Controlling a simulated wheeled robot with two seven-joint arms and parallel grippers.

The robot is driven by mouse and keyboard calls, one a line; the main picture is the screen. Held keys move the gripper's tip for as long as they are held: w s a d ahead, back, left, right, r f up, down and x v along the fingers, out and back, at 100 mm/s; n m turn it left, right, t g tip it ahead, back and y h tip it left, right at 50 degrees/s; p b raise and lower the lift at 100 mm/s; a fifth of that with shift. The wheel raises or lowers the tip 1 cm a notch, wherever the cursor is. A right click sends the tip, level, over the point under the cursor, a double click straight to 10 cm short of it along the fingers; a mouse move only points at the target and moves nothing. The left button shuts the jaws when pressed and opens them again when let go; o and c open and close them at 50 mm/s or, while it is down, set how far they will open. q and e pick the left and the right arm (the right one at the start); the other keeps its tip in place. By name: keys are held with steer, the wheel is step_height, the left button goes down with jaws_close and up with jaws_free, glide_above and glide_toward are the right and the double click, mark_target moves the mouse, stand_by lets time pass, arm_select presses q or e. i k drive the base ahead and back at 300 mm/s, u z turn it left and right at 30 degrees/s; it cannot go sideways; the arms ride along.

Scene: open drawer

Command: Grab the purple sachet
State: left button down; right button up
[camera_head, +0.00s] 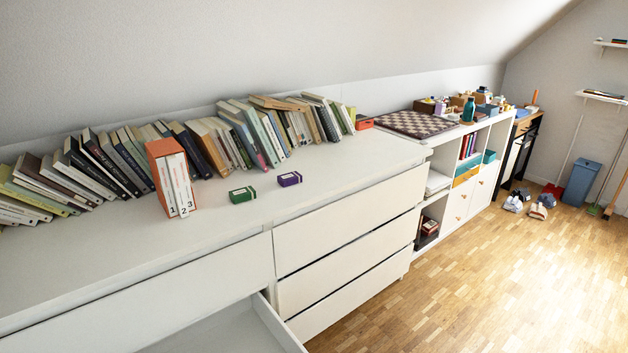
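The purple sachet (289,179) is a small purple box-like packet with a pale label. It lies flat on top of the white dresser (330,165), near the middle of the head view. A similar green packet (242,195) lies just to its left, with a small gap between them. Neither of my grippers shows in this view, and nothing touches the purple packet.
An orange slipcase with numbered volumes (171,177) stands left of the green packet. A row of leaning books (108,163) lines the wall behind. A drawer (225,330) is open at the lower front. The dresser top right of the purple packet is clear.

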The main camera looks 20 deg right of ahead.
mark_target(290, 179)
steer(key=z, duration=1.85)
steer(key=i, duration=2.8)
steer(key=u, duration=3.35)
